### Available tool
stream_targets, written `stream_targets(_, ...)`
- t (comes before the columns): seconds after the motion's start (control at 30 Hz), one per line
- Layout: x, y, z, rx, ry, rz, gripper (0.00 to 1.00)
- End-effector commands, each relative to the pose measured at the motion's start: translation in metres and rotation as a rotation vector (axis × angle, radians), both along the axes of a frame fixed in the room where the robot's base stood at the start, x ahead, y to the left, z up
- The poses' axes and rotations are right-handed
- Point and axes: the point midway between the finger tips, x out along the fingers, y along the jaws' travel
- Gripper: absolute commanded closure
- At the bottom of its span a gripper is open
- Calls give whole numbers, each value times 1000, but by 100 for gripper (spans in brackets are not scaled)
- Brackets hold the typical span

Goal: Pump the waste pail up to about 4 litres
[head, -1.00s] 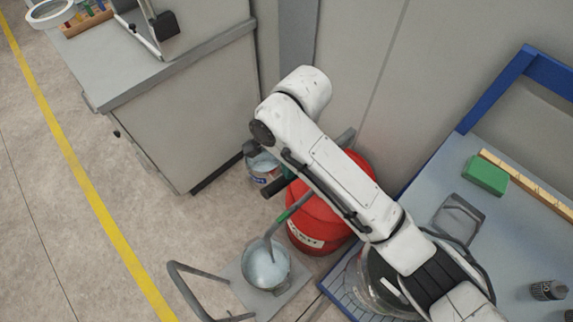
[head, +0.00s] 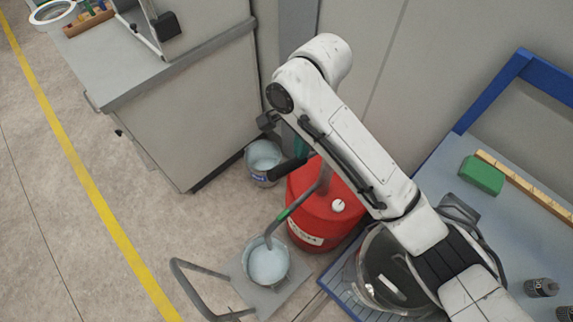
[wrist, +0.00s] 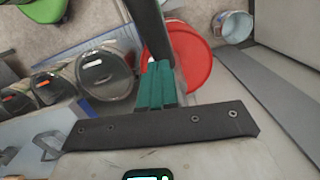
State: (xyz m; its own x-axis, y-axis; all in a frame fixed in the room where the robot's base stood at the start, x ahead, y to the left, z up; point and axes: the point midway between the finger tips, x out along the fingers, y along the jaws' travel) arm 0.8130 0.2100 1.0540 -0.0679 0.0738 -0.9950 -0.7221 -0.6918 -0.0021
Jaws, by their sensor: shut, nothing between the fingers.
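A pail (head: 268,264) with pale bluish liquid stands on a grey platform (head: 292,296). A grey spout (head: 306,202) with a green band reaches down into it from the red drum (head: 318,232). A thick dark bar (head: 288,169), apparently the pump's lever grip, sticks out left above the drum. The green fingers of my gripper (head: 301,146) are beside this bar, partly hidden by my arm. In the wrist view my gripper (wrist: 156,84) has its fingers together, close to a dark shaft (wrist: 146,25) above the drum. I cannot tell whether they touch. The liquid's exact level cannot be read.
A second pail (head: 264,160) with pale liquid stands by the grey cabinet (head: 195,120). A bent grey handle (head: 190,290) rises left of the platform. The blue-framed bench (head: 440,180) holds a green block (head: 481,175). The floor left of the pails is clear.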

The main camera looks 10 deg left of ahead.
Motion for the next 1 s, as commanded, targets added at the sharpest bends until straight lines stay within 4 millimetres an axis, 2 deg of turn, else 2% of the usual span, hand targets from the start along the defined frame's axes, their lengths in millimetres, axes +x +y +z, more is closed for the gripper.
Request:
stream_targets(0.03, 3, -3, 10, -3, -7, -1, 100)
stream_targets(0.2, 4, -5, 33, -3, -6, -1, 100)
stream_targets(0.43, 5, -6, 59, -4, -2, -2, 100)
stream_targets(0.6, 4, -6, 65, -4, 1, -2, 100)
stream_targets(1.0, 4, -6, 65, -4, 1, -2, 100)
